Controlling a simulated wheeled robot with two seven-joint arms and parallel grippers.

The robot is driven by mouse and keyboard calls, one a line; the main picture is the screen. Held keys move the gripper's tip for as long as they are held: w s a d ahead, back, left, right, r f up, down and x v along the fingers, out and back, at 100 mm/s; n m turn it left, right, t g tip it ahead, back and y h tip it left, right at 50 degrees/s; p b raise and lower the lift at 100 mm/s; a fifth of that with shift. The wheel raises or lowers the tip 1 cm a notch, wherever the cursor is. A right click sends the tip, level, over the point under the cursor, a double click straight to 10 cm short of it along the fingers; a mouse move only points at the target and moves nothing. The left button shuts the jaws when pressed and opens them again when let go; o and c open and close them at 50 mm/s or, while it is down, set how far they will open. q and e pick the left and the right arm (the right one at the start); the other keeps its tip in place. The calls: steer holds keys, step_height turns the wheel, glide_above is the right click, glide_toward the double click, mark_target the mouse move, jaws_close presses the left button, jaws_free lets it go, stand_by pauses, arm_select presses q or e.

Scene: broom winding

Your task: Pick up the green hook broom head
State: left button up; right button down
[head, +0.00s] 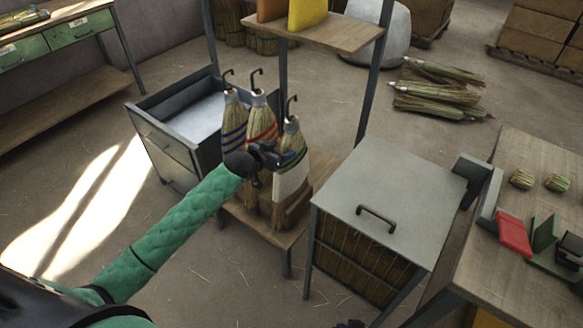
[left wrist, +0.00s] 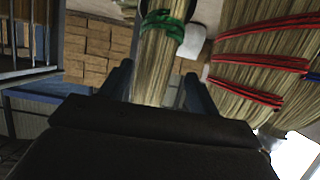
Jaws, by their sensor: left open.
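The green hook broom head (head: 291,158) stands upright on the wooden stand, rightmost of three hook broom heads. It has a green band near the top, a white wrap below and a dark hook. My left gripper (head: 264,156) is open at its upper left side, at about band height. In the left wrist view, the straw of the green-banded broom (left wrist: 166,50) shows between and beyond the open fingers (left wrist: 158,88). I cannot tell whether they touch it. A small dark shape at the head view's bottom edge may be my right gripper; its jaws cannot be made out.
The red-banded broom head (head: 262,125) stands close beside it, and a blue-banded one (head: 233,122) is further left. An open drawer cabinet (head: 172,149) stands behind left. A grey-topped cabinet (head: 370,185) stands right of the stand (head: 284,238). A workbench (head: 520,295) is far right.

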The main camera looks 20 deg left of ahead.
mark_target(292, 144)
arm_select(q)
steer(key=x, duration=0.4)
steer(key=shift+w+d+r+p, duration=0.25)
steer(key=shift+w+d+p, duration=0.15)
steer(key=shift+d, duration=0.1)
steer(key=shift+w+d+f, duration=0.15)
steer(key=shift+w+f, duration=0.1)
steer(key=shift+w, duration=0.15)
steer(key=c, duration=1.2)
jaws_close()
arm_select(e)
steer(key=r, duration=0.3)
steer(key=shift+s+d+r, duration=0.1)
steer(key=shift+s+r, duration=0.1)
steer(key=shift+r, duration=0.1)
arm_select(q)
steer(key=shift+r, duration=0.15)
